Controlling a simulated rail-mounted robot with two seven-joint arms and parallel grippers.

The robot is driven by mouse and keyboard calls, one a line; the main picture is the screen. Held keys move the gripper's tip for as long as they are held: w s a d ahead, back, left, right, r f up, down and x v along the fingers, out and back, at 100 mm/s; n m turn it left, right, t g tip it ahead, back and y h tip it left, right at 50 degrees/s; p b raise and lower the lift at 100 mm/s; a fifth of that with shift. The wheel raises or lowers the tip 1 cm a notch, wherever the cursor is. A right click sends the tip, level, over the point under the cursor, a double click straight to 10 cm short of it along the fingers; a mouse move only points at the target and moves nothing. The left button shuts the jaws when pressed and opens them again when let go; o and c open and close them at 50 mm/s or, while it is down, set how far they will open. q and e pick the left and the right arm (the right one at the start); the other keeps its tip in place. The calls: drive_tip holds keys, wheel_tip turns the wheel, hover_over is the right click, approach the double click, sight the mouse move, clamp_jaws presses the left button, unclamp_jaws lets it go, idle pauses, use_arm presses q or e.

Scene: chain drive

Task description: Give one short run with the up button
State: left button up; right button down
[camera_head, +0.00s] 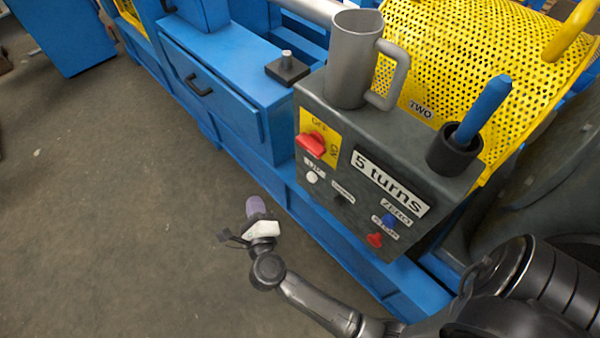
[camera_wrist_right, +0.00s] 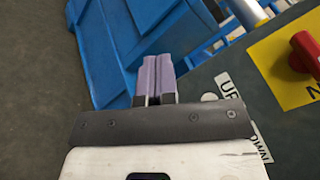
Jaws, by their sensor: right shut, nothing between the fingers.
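The dark control box (camera_head: 375,145) carries a white up button (camera_head: 312,177) under a label reading UP. A black button (camera_head: 341,200) sits beside it under the DOWN label. My right gripper (camera_head: 254,205) is shut and empty, its purple fingertips pointing up, left of the up button and apart from it. In the right wrist view the shut purple fingers (camera_wrist_right: 158,74) show beside the box, with the UP label (camera_wrist_right: 225,84) to their right. The DOWN label there is partly hidden by the gripper. My left gripper is not in view.
The box also has a red switch (camera_head: 310,144) on a yellow plate, a blue ZERO button (camera_head: 390,221) and a red button (camera_head: 375,240). A grey mug (camera_head: 353,60) and a black cup (camera_head: 453,157) with a blue stick stand on top. Floor at left is clear.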

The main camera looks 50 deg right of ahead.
sight(312, 177)
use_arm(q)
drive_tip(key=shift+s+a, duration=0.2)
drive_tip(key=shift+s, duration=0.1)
use_arm(e)
drive_tip(key=s+d+m+g+h, duration=0.1)
drive_tip(key=s+d+f+m+g, duration=0.1)
drive_tip(key=s+d+m+g+h, duration=0.1)
drive_tip(key=m, duration=0.1)
drive_tip(key=shift+s+f+g+h, duration=0.15)
drive_tip(key=shift+f+g+h, duration=0.15)
drive_tip(key=shift+f, duration=0.1)
drive_tip(key=shift+s, duration=0.1)
use_arm(q)
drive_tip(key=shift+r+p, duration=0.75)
drive_tip(key=shift+p, duration=0.05)
use_arm(e)
drive_tip(key=d, duration=0.8)
drive_tip(key=shift+s+d, duration=0.2)
drive_tip(key=shift+d, duration=0.2)
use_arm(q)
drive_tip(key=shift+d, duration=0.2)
